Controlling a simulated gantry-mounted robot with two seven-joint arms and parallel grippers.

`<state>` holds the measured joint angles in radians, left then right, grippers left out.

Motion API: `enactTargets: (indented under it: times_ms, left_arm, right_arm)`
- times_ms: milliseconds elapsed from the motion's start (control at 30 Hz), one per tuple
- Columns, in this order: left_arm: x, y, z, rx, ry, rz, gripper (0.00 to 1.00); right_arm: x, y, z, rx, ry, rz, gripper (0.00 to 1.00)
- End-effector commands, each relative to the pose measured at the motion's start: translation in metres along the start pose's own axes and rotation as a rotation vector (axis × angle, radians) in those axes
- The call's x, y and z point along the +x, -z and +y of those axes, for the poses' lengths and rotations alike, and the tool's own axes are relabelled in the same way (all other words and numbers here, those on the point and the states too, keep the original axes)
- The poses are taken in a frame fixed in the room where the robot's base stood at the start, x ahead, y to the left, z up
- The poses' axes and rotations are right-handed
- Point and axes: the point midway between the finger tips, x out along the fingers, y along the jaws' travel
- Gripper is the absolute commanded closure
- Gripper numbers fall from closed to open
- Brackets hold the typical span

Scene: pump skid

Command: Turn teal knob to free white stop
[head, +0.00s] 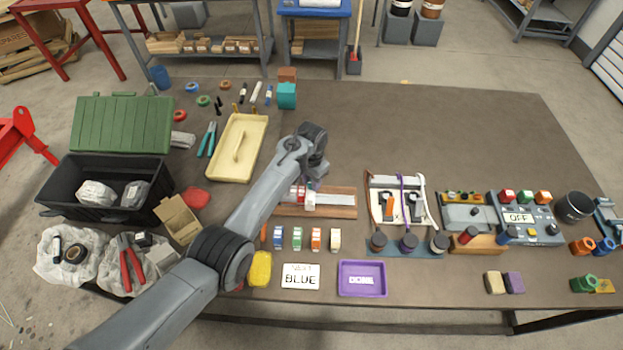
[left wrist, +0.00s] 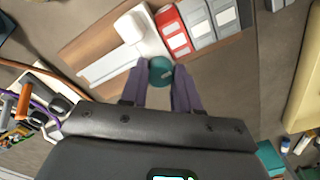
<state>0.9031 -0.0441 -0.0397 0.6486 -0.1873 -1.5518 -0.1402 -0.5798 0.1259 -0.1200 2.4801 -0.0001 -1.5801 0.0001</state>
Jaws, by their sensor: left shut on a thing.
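The teal knob (left wrist: 161,71) shows in the left wrist view between the two purple fingers of my left gripper (left wrist: 160,75), which is shut on it. A white rounded block (left wrist: 129,28), which looks like the white stop, sits just beyond the knob on a pale rail (left wrist: 108,66). Red (left wrist: 172,30) and grey (left wrist: 197,22) blocks stand in a row beside it. All are on a wooden board (head: 342,202). In the head view my left arm reaches down over the board and hides the knob. My right gripper is not in view.
Left of the board are a cream tray (head: 222,165) and a black toolbox (head: 100,203). Right of it are a rack with coloured cords (head: 402,199) and a control panel marked OFF (head: 520,225). A purple tray (head: 362,292) lies in front. The back right of the table is clear.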

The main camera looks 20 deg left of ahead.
Motion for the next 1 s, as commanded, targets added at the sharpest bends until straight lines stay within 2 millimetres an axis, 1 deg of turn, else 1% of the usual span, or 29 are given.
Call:
enactTargets:
  times_ms: [33,100,400,700,1000]
  left_arm:
    - [-0.002,0.0,0.0,-0.027,-0.001,-0.001,1.0]
    - [-0.003,0.0,0.001,-0.078,0.0,-0.002,1.0]
    - [-0.002,0.0,0.0,-0.353,0.0,-0.001,1.0]
    - [0.0,0.0,0.0,-0.638,-0.001,0.0,1.0]
    - [0.001,0.0,0.001,-0.923,0.0,0.0,1.0]
  right_arm:
    - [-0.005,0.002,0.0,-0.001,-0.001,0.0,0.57]
    - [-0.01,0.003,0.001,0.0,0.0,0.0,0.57]
    - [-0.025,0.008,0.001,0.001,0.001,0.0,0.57]
    - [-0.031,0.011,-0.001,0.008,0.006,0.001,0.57]
    - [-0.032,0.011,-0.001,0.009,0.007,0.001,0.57]
